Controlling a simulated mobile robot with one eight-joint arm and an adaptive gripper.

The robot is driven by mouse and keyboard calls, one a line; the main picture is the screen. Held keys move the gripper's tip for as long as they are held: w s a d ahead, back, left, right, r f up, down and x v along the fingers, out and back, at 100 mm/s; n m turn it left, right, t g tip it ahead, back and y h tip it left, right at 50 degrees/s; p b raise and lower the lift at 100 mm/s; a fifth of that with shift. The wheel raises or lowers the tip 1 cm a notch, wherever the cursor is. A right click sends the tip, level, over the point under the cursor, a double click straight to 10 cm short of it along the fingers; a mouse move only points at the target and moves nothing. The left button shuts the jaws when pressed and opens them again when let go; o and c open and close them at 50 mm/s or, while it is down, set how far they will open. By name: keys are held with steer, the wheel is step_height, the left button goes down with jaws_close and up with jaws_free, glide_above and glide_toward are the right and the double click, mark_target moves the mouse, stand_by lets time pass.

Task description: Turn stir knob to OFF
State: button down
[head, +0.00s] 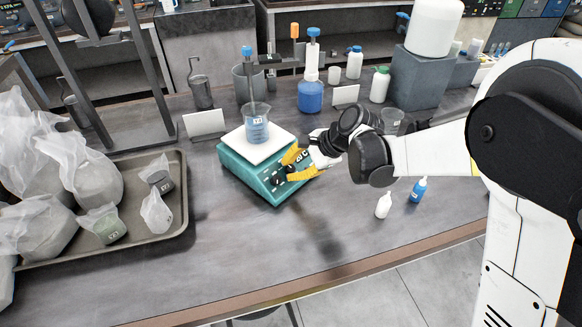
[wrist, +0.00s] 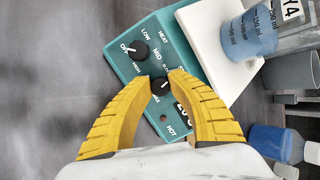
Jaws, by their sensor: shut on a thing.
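The teal hotplate stirrer (head: 262,180) stands on the bench, its front panel facing my gripper. In the wrist view its panel (wrist: 127,68) carries two black knobs. The upper knob (wrist: 140,50) has OFF, LOW, MID and HIGH printed around it and is free of my fingers. The lower knob (wrist: 159,86) lies between the yellow fingertips of my gripper (wrist: 160,80), which is shut on it. A MAX label sits below that knob. I cannot tell which knob is labelled stir. In the head view my gripper (head: 290,170) reaches the panel from the right.
A beaker of blue liquid (head: 256,128) stands on the white top plate (head: 272,150), with a stand behind it. Small white (head: 383,206) and blue (head: 418,190) bottles stand to the right. A tray (head: 180,215) of bagged samples is at left. The front bench is clear.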

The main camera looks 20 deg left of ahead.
steer(key=n+h+p, duration=0.1)
steer(key=n, duration=0.5)
steer(key=shift+g, duration=0.4)
steer(key=n+h, duration=0.1)
steer(key=n, duration=0.5)
steer(key=shift+f+n+p, duration=0.1)
steer(key=shift+n+p, duration=0.2)
steer(key=shift+p, duration=0.05)
steer(key=n, duration=0.3)
steer(key=n+h, duration=0.1)
steer(key=n, duration=0.2)
steer(key=shift+d+t+h, duration=0.1)
steer(key=shift+t+h, duration=0.2)
steer(key=shift+t, duration=0.1)
steer(key=n+t, duration=0.1)
steer(key=n, duration=0.4)
steer(key=shift+h, duration=0.3)
steer(key=c, duration=1.5)
jaws_free()
steer(key=v, duration=1.2)
